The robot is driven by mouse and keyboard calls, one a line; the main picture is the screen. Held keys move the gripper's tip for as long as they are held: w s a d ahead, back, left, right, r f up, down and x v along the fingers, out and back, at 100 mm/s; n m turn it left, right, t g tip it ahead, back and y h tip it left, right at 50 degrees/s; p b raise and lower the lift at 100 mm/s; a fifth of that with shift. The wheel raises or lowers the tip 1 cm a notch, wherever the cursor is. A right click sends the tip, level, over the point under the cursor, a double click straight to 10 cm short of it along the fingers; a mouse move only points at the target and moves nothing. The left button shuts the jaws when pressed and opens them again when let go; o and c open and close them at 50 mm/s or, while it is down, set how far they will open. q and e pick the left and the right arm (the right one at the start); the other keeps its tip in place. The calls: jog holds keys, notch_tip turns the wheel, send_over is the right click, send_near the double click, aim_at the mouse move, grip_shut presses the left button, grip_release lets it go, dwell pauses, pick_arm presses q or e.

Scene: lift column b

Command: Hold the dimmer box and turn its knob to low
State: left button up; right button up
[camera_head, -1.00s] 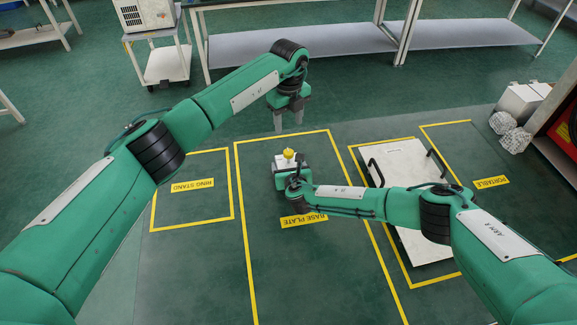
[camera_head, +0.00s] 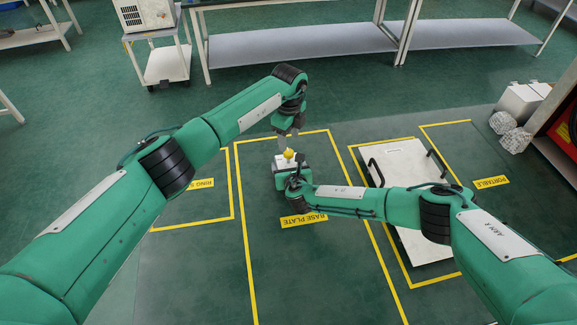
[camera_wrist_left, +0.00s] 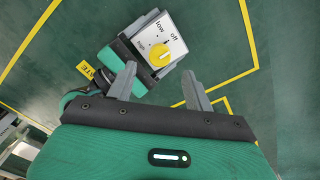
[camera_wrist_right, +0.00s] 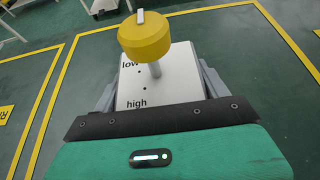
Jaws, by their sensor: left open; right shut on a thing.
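The dimmer box (camera_head: 280,163) has a white face with a round yellow knob (camera_head: 289,154). In the left wrist view the face (camera_wrist_left: 146,36) shows "low" and "off", with the knob (camera_wrist_left: 159,55) near the fingertips. My right gripper (camera_wrist_right: 160,88) is shut on the box, one finger on each side; in its view the knob (camera_wrist_right: 145,40) stands on a shaft above the face, with "low" and "high" visible. A pale mark sits on the knob's far edge there. My left gripper (camera_wrist_left: 160,74) is open, fingers angled down just above and beside the knob, apart from it.
A white plate with black handles (camera_head: 400,165) lies to the right. Shelving (camera_head: 300,42) and a white cart (camera_head: 160,62) stand at the back. Floor around the box is clear.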

aim_at(289, 151)
pick_arm(q)
jog(key=shift+f, duration=2.75)
jog(key=shift+c, duration=0.4)
jog(key=c, duration=0.9)
jog(key=n, duration=0.5)
jog(key=shift+r+n, duration=0.1)
jog(key=shift+n, duration=0.2)
jog(key=n, duration=0.7)
jog(key=o, duration=0.6)
jog(key=shift+n, duration=0.3)
jog(key=o, duration=0.4)
